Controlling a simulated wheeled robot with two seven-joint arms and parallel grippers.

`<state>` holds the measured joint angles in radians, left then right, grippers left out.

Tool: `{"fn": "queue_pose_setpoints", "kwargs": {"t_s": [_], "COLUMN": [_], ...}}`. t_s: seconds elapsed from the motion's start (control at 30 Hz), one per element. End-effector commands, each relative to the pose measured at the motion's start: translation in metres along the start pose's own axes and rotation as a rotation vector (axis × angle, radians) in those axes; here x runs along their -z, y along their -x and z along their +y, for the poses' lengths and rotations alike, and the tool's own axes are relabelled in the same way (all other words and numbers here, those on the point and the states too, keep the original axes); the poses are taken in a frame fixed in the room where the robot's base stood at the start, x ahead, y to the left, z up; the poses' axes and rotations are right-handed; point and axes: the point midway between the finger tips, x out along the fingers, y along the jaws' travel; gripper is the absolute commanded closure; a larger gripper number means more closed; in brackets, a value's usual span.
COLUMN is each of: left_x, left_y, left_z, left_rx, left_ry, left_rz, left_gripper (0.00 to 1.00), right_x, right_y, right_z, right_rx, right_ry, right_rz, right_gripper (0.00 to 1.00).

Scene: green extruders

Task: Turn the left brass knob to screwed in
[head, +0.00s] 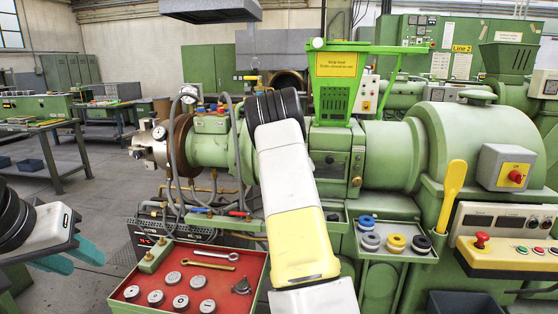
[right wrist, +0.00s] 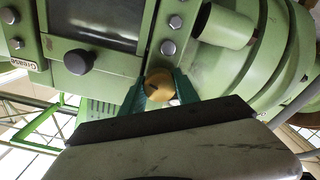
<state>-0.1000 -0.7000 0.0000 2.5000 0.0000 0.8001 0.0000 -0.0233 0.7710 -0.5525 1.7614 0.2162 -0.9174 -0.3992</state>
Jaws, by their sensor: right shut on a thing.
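In the right wrist view, a round brass knob (right wrist: 160,87) sits on the green machine body beside bolt heads. The teal fingers of my right gripper (right wrist: 160,90) are shut on it, one on each side. A dark slot or mark shows on the knob's face. In the head view my right forearm rises through the middle and hides its gripper and the held knob. Another small brass-coloured knob (head: 357,181) shows on the green block right of the arm. My left gripper (head: 70,258) is open and empty at the lower left, its teal fingers apart, clear of the machine.
A red tray (head: 140,297) with metal discs and wrenches stands in front. A green tray (head: 394,252) with coloured rings is to the right, beside a yellow control box (head: 505,257). Hoses hang left of my right arm. A black knob (right wrist: 78,62) is near the held one.

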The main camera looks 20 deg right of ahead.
Motion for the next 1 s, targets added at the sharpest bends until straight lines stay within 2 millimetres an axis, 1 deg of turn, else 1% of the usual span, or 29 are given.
{"fn": "queue_pose_setpoints", "kwargs": {"t_s": [0.1,1.0], "left_x": [0.0000,0.0000], "left_y": [0.0000,0.0000], "left_z": [0.0000,0.0000], "left_rx": [0.000,0.000], "left_ry": [0.000,0.000], "left_rz": [0.000,0.000], "left_gripper": [0.64,0.64], "right_x": [-0.0027,-0.0036], "right_y": [0.0002,0.0005], "right_z": [0.0011,-0.0003], "right_rx": [-0.001,-0.002], "right_ry": [-0.112,-0.957], "right_rz": [-0.005,-0.008], "right_gripper": [1.00,1.00]}}
